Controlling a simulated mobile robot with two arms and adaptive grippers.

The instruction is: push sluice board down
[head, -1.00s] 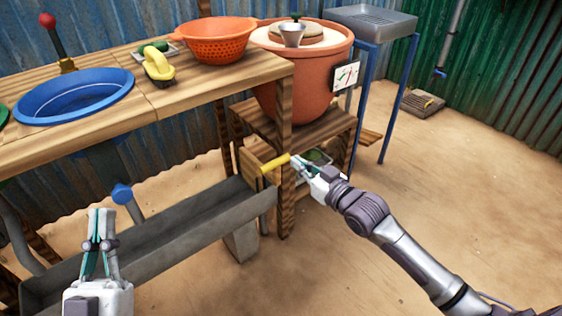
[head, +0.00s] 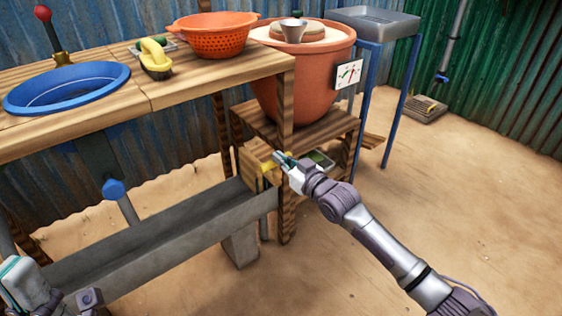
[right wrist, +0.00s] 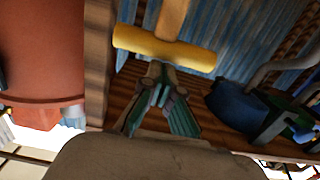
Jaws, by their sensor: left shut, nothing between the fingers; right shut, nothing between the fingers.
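The sluice board (head: 251,168) is a wooden board standing at the right end of the grey trough, with a yellow bar handle (head: 269,166) on it. In the right wrist view the yellow handle (right wrist: 165,48) lies crosswise on a wooden stem (right wrist: 172,17). My right gripper (head: 280,159) is shut and empty, its tips at the handle and hiding part of it. In the right wrist view its fingertips (right wrist: 156,72) are close to the handle; I cannot tell whether they touch. My left gripper (head: 14,268) is shut and empty at the lower left, partly cut off.
The grey trough (head: 150,243) runs under the wooden counter (head: 190,75). A table post (head: 287,195) stands close to my right gripper. A clay pot (head: 305,85) stands on a shelf behind it.

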